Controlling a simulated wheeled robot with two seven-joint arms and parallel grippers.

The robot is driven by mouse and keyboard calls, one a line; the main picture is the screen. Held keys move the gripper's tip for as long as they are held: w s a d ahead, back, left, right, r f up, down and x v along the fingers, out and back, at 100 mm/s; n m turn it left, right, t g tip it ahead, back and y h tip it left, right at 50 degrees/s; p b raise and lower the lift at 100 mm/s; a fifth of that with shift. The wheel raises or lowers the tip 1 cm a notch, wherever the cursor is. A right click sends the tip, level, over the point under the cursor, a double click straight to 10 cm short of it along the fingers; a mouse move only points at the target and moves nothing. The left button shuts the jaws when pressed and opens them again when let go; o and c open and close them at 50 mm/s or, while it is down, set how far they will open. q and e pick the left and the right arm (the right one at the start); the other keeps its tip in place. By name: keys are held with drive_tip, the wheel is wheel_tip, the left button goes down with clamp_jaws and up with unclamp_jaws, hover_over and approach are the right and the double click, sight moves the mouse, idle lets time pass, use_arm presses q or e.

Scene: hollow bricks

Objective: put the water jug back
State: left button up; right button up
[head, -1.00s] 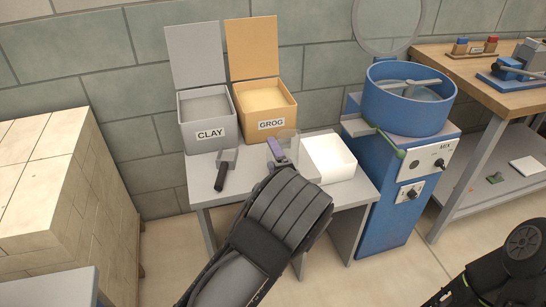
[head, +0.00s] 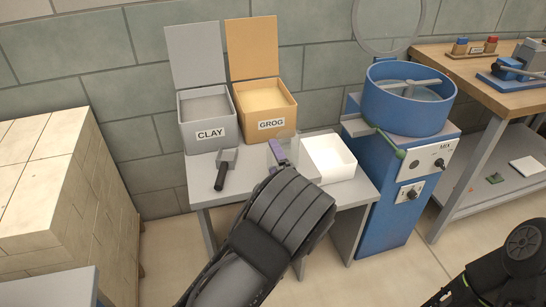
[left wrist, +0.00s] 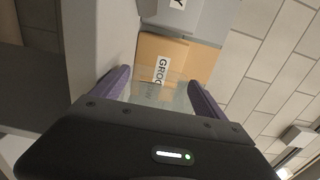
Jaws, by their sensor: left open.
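The water jug (head: 288,138) is a small clear vessel on the grey table, in front of the grog bin and left of a white open box. It is partly hidden by my left gripper (head: 281,154) in the head view. In the left wrist view the clear jug (left wrist: 172,94) shows between the two purple fingers of my left gripper (left wrist: 160,88), with visible gaps to both sides. That gripper is open. My right gripper is out of view; only part of my right arm shows at the lower right.
The grey table (head: 203,170) also holds a clay bin (head: 207,133), a grog bin (head: 271,125), a dark-handled scoop (head: 221,177) and the white box (head: 331,160). A blue mixer (head: 405,110) stands close on the right. Stacked bricks (head: 60,190) stand at the left.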

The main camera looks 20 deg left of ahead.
use_arm(q)
drive_tip(key=v, duration=1)
drive_tip(key=shift+b, duration=0.3)
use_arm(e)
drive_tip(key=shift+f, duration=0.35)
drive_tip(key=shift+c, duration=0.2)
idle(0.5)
